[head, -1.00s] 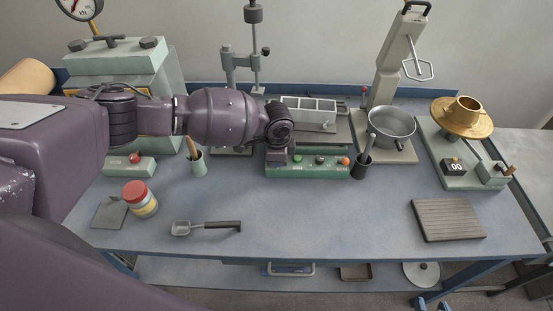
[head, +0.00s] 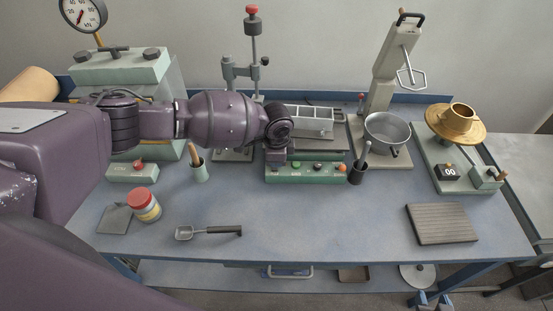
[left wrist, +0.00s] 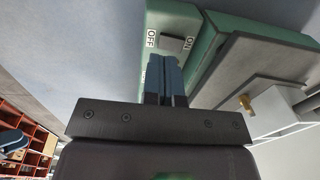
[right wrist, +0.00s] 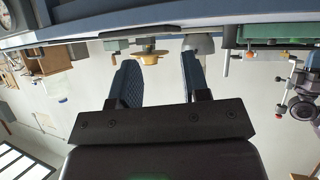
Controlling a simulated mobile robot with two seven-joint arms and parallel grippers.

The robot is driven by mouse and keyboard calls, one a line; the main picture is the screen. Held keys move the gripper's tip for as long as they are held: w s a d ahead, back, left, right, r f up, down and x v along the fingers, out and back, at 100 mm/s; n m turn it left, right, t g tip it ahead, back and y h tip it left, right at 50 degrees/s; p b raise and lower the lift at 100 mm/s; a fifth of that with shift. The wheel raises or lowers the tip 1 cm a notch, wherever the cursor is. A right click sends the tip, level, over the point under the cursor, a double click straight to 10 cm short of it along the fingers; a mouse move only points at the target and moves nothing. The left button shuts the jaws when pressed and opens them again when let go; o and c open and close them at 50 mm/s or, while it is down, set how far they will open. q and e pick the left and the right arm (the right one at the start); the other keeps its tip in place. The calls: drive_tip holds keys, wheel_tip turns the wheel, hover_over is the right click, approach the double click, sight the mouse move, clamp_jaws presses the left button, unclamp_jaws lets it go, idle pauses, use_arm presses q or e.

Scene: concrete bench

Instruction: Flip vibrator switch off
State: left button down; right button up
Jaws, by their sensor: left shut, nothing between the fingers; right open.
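The vibrator is a green box (head: 310,178) with round buttons on its front panel and a grey plate and three-part mould on top. Its black rocker switch (left wrist: 176,44) shows in the left wrist view between the labels OFF and ON. My left gripper (left wrist: 166,60) is shut and empty, its blue fingertips just beside the switch near the OFF side. I cannot tell whether they touch it or which way the rocker is tilted. In the head view my left arm hides the panel's left end. My right gripper (right wrist: 158,64) is open and empty, low by the bench's front right.
A jar with a red lid (head: 144,205), a scoop (head: 207,232) and a ribbed board (head: 442,224) lie nearer. The front middle of the bench is clear.

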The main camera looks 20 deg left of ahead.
use_arm(q)
drive_tip(key=r, duration=0.2)
drive_tip(key=s+r, duration=0.1)
drive_tip(key=shift+d+r+p, duration=0.1)
drive_tip(key=shift+r+p, duration=0.25)
wheel_tip(320, 180, up, 7)
drive_tip(key=s, duration=0.1)
drive_tip(key=shift+s+d+r, duration=0.2)
drive_tip(key=shift+s, duration=0.05)
use_arm(e)
drive_tip(key=shift+s+d, duration=0.1)
drive_tip(key=shift+s, duration=0.65)
drive_tip(key=shift+s+f, duration=0.1)
